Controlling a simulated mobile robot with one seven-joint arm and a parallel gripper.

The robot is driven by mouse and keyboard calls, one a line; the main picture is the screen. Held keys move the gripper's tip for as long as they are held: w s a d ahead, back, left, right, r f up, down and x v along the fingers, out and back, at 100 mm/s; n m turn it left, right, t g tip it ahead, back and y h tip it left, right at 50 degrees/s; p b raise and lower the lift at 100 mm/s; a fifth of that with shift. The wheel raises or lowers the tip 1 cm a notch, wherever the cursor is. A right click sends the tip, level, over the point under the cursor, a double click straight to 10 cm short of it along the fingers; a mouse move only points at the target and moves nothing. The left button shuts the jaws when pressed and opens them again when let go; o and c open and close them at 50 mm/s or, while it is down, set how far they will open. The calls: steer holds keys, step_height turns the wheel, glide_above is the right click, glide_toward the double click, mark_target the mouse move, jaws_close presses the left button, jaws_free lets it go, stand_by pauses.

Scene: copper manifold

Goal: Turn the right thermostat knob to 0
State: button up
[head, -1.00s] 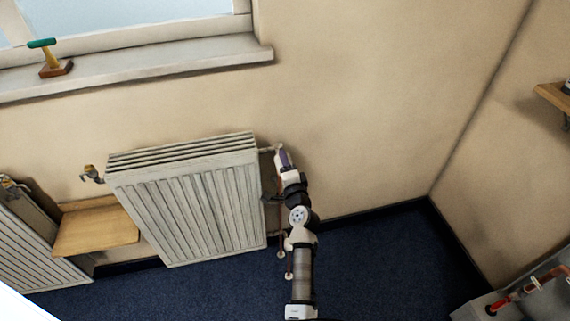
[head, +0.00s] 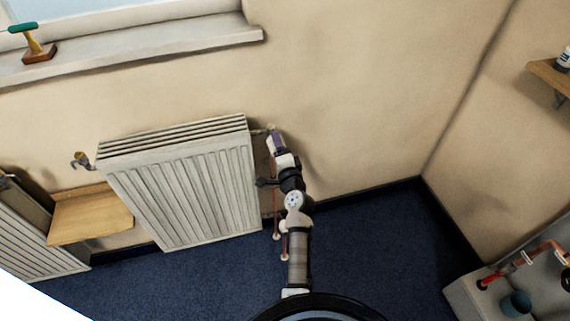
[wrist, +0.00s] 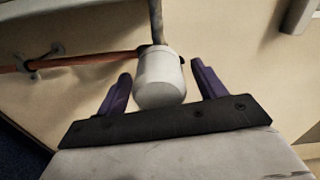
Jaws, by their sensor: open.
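The white thermostat knob (wrist: 160,78) shows in the wrist view as a smooth rounded cylinder, joined at its far end to pipework. My gripper (wrist: 161,69) is open, with one purple finger on each side of the knob and a visible gap on both sides. No scale or number on the knob is readable. In the head view my gripper (head: 273,138) is at the upper right corner of the radiator (head: 190,190). There it hides most or all of the knob.
A copper pipe (wrist: 85,61) in a wall clip runs left of the knob. A wooden shelf (head: 90,215) and another valve (head: 84,160) are left of the radiator. A windowsill (head: 140,50) is above.

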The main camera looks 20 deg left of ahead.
steer(key=b+v, duration=0.3)
steer(key=v, duration=0.9)
steer(key=shift+s+d, duration=0.25)
